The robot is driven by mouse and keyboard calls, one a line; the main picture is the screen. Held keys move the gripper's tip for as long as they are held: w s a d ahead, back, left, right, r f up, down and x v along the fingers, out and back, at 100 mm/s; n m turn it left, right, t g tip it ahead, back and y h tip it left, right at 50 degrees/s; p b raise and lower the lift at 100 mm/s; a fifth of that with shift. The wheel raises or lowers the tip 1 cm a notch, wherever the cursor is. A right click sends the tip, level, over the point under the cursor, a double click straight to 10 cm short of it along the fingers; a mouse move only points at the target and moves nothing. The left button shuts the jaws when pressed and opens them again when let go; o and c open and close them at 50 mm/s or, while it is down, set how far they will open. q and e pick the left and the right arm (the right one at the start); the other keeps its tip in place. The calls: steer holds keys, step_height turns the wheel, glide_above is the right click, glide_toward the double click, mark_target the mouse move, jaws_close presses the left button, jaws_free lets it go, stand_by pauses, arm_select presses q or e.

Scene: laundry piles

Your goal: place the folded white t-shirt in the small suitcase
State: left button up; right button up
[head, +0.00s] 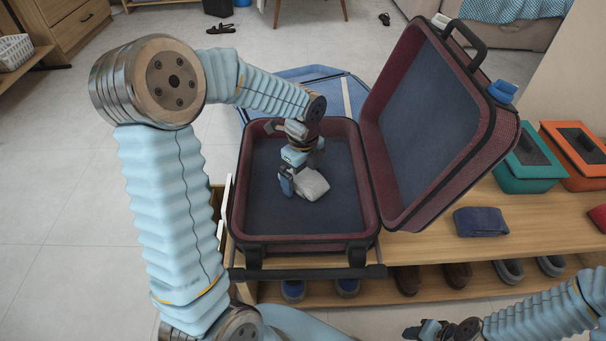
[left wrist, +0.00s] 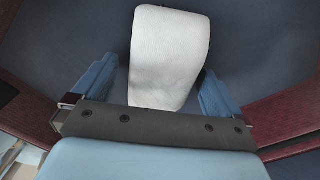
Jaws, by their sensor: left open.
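The folded white t-shirt (head: 311,185) lies inside the small suitcase (head: 262,222), on its dark blue lining near the middle. The suitcase is open, with its lid (head: 412,125) standing up at the right. My left gripper (head: 299,184) is in the suitcase at the shirt. In the left wrist view the white t-shirt (left wrist: 168,58) lies between the two blue fingers of my left gripper (left wrist: 166,88), with gaps showing beside it. The fingers are open.
The suitcase rests on a wooden bench (head: 530,222) with shoes on its lower shelf. A folded dark blue cloth (head: 480,222), a teal box (head: 527,168) and an orange box (head: 577,150) sit to the right. The raised lid stands between them and my left arm.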

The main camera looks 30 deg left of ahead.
mark_target(303, 172)
arm_select(q)
step_height(303, 172, up, 12)
steer(key=p, duration=0.1)
steer(key=shift+p, duration=0.4)
stand_by(1.1)
